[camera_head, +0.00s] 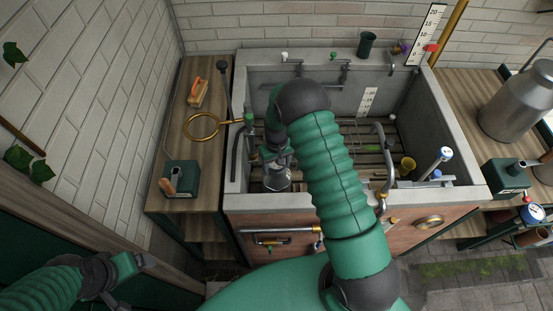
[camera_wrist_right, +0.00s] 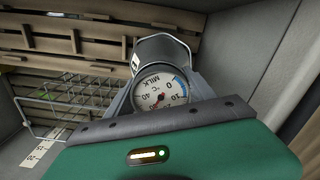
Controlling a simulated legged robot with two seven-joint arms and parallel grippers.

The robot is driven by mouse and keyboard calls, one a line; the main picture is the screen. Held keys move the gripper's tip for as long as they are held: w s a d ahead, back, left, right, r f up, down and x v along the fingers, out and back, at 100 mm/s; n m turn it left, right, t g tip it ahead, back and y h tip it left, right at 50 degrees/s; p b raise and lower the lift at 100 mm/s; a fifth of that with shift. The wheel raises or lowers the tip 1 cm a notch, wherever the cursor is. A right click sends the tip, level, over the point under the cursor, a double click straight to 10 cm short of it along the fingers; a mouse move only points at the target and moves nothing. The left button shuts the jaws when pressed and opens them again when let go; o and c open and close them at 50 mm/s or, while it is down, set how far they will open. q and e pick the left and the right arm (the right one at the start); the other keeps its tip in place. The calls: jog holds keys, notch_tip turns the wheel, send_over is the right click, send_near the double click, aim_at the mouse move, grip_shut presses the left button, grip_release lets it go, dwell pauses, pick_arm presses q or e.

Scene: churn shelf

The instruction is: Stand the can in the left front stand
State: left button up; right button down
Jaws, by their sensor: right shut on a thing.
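The metal can (camera_head: 277,181) is in the left front part of the grey basin in the head view. My right gripper (camera_head: 275,160) is above it and shut on it. In the right wrist view the can (camera_wrist_right: 160,50) stands out beyond my gripper, with a round MILK dial (camera_wrist_right: 161,90) facing the camera. The can's base and any stand below it are hidden, so I cannot tell whether it rests on anything. My left gripper (camera_head: 142,261) is at the lower left, away from the basin, and its fingers are too unclear to read.
The basin's grey rim (camera_head: 460,190) surrounds a slatted wooden floor. A wire rack (camera_wrist_right: 75,100) is beside the can in the wrist view. A brass ring (camera_head: 201,127) lies on the left counter.

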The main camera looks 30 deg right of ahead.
jog(key=shift+w+f, duration=0.1)
jog(key=shift+f, duration=0.45)
jog(key=shift+c, duration=1.6)
grip_release()
jog(key=shift+a, duration=0.1)
